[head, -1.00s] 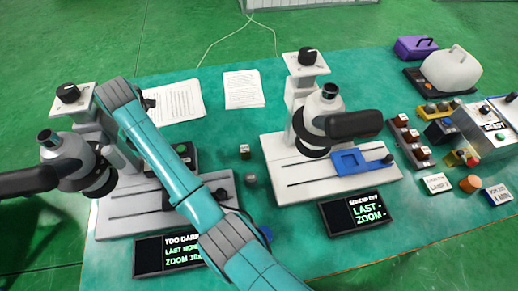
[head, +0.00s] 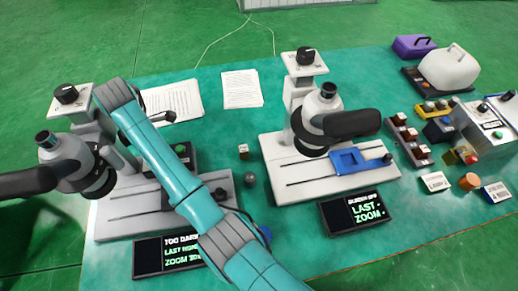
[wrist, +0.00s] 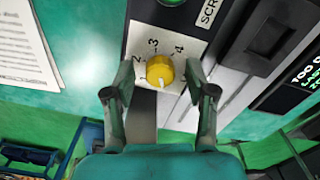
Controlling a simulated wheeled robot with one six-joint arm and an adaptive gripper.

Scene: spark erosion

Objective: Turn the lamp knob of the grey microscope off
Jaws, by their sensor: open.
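The left microscope (head: 62,152) is light grey with a black top knob (head: 66,94) and stands at the left. A yellow knob (wrist: 160,70) with a white pointer mark sits on a white dial plate marked 2, 3, 4 in the wrist view. My gripper (wrist: 158,93) is open, with one finger on either side of the yellow knob and gaps showing between. In the head view my arm hides the gripper and this knob. A green button (wrist: 170,2) is just beyond the dial; a green button on a dark box (head: 181,148) also shows in the head view.
A dark display (head: 165,255) before the left microscope reads "TOO DARK". A second microscope (head: 316,125) with its own display (head: 355,210) stands right of my arm. Papers (head: 172,103) lie behind. Small boxes and switch blocks crowd the right end.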

